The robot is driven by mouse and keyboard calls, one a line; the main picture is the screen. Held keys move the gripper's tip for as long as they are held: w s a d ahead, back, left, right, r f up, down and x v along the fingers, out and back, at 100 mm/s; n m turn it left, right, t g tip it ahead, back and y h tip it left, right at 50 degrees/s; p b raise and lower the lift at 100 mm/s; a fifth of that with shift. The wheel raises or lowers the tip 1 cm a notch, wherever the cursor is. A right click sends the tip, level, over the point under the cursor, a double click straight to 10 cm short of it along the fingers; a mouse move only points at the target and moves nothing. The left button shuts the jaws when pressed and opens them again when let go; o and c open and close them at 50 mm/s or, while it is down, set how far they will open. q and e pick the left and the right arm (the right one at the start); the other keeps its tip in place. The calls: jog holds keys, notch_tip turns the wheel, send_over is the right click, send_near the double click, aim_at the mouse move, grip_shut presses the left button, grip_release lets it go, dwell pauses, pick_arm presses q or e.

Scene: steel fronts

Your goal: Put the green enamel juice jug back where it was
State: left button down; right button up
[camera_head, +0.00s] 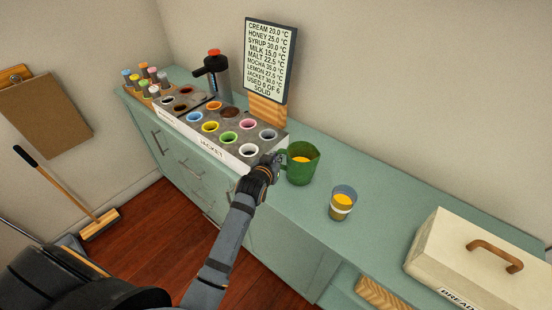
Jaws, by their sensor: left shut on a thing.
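The green enamel jug (303,169) is upright at the middle of the counter, just right of the steel block of wells. Orange liquid shows inside its mouth. My left gripper (275,164) is shut on the jug's handle, on the jug's left side; the fingers hide part of the handle. I cannot tell whether the jug's base touches the counter or hangs slightly above it. My right gripper is not in view.
A glass with orange liquid (341,207) stands right of the jug. The block labelled JACKET (213,146), with coloured-rimmed wells, is to the left. A sign (270,60) stands behind. A bread bin (470,262) is at right. Counter between glass and bin is clear.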

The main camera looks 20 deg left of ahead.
pick_arm(q)
jog(key=c, duration=1.8)
grip_release()
jog(key=shift+f, duration=0.1)
jog(key=o, duration=0.3)
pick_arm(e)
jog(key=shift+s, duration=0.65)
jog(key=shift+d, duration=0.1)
pick_arm(q)
jog(key=p+v, duration=1)
jog(key=v, duration=0.2)
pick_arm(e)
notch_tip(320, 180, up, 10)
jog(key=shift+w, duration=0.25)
